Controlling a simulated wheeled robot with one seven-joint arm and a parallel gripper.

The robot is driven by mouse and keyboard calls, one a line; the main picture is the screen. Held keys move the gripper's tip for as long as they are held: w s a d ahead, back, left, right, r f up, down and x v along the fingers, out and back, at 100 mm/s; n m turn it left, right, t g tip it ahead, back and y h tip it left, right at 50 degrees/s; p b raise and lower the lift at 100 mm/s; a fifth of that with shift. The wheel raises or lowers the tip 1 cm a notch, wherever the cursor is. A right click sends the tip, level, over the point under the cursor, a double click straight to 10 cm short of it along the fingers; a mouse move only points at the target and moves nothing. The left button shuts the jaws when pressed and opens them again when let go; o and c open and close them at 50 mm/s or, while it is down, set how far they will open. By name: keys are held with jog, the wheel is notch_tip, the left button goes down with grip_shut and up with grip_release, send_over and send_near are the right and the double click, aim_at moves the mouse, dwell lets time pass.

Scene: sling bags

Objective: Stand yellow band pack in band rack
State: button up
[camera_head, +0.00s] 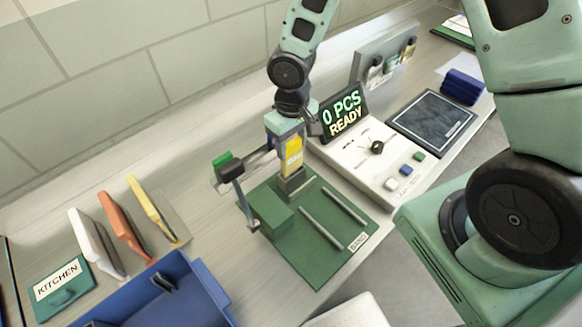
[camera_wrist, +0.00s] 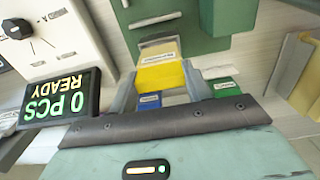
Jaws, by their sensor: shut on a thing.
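My gripper (camera_head: 291,165) is shut on the yellow band pack (camera_head: 293,152), which it holds roughly upright over the back of the green band rack (camera_head: 322,262). In the wrist view the yellow band pack (camera_wrist: 160,75) sits between the two grey fingers of my gripper (camera_wrist: 160,84), with a white label on its face. The rack is a green base with metal rods and a green block (camera_head: 270,209). The rack's green base also shows at the top of the wrist view (camera_wrist: 185,40). Whether the pack's lower end touches the rack cannot be told.
A display reading "0 PCS READY" (camera_head: 343,110) stands just right of my gripper, on a white panel with buttons. A blue bin (camera_head: 200,282) and several upright boards are further left.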

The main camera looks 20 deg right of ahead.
jog(key=shift+r+p, duration=0.75)
jog(key=shift+r, duration=0.3)
jog(key=shift+r+p, duration=1.65)
jog(key=shift+r, duration=0.4)
jog(key=shift+f, duration=0.1)
